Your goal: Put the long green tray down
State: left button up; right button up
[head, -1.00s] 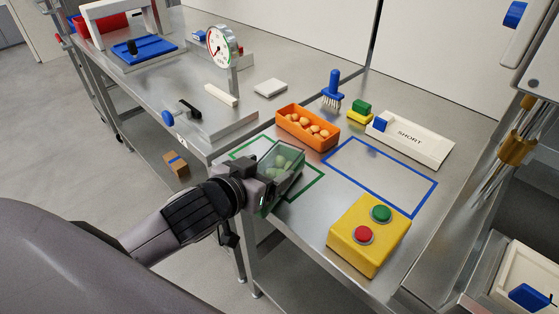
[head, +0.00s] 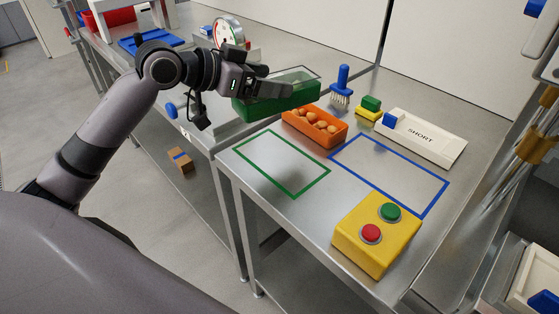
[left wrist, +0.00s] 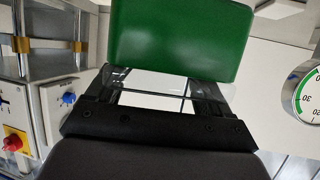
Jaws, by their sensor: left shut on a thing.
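The long green tray (head: 252,110) is up in the air in the head view, behind and above the orange tray. My left gripper (head: 283,90) is shut on it. In the left wrist view the tray's green wall (left wrist: 180,40) fills the top middle, just beyond the fingers. What the tray holds is hidden in both views. The green outline (head: 262,178) on the steel table is empty. My right gripper is not in view.
An orange tray (head: 334,139) with several round pieces stands below the held tray. A brush (head: 341,88), a white SHORT box (head: 430,143) and a yellow button box (head: 368,252) stand around the empty blue outline (head: 400,198). A dial gauge (head: 229,33) stands behind.

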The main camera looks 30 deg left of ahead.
pick_arm(q)
jog(key=r, duration=0.2)
jog(key=r+m+g+h, duration=0.1)
jog(key=r, duration=0.2)
jog(key=s+a+r+m+h, duration=0.1)
jog(key=r, duration=0.1)
jog(key=shift+s+a+r, duration=0.1)
jog(key=shift+r, duration=0.1)
notch_tip(320, 180, down, 20)
jog(key=shift+r+b, duration=0.15)
jog(key=shift+b, duration=1.1)
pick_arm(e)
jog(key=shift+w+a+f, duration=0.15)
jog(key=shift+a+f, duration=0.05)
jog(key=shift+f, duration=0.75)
pick_arm(q)
jog(key=o, duration=1)
jog(key=shift+o, duration=0.5)
jog(key=shift+s+a+r+g, duration=0.1)
jog(key=shift+s+a+g, duration=0.2)
jog(key=shift+s+a, duration=0.1)
jog(key=b+v, duration=0.1)
jog(key=v, duration=1)
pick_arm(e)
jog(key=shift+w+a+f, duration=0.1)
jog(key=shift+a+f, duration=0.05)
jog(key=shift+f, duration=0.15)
